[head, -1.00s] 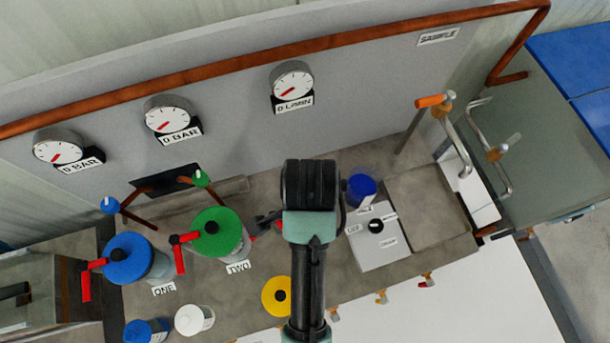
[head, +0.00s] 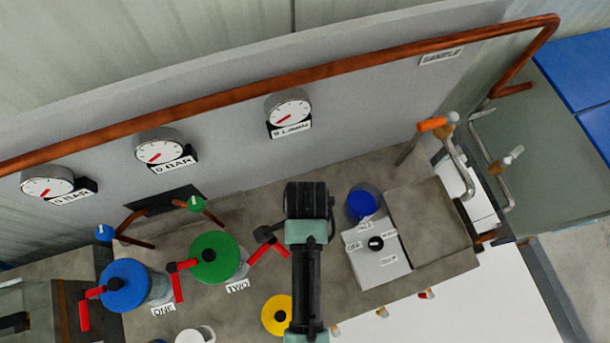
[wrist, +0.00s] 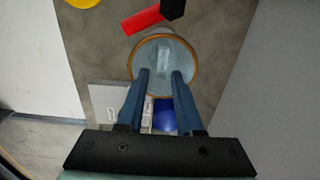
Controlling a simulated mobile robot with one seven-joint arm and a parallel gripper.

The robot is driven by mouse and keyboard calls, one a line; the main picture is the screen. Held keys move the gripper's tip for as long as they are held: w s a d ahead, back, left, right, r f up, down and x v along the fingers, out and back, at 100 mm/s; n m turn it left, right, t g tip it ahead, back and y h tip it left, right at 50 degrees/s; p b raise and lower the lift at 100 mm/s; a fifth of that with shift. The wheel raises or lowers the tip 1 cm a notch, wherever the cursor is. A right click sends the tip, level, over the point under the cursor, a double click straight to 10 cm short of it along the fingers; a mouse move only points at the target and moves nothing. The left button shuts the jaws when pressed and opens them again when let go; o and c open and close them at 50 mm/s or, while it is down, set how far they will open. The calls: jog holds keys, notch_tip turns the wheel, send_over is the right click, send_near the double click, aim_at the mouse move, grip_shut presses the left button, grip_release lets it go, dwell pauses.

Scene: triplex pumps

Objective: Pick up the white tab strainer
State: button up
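In the wrist view, a round open vessel (wrist: 137,60) with a thin brown rim lies beyond my fingertips. A pale upright tab (wrist: 164,55) shows inside it; this looks like the white tab strainer, but its lower part is unclear. My gripper (wrist: 160,73) is open and empty, its two blue-grey fingers apart over the vessel's near rim. I cannot tell whether they touch it. In the head view my arm hides the vessel and fingertips.
The blue-lidded pump (head: 124,286) and green-lidded pump (head: 214,258) stand left, with red handles. A red handle (head: 268,254) lies just left of my arm. A yellow lid (head: 276,314) is in front, a grey switch box (head: 380,262) and blue cup (head: 361,204) right.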

jog(key=shift+a+f+p, duration=0.15)
jog(key=shift+f+p, duration=0.05)
jog(key=shift+f, duration=0.95)
jog(key=shift+a+f+p, duration=0.1)
jog(key=shift+f+p, duration=0.1)
jog(key=shift+f, duration=0.9)
jog(key=shift+c, duration=0.3)
jog(key=shift+w, duration=0.1)
grip_shut()
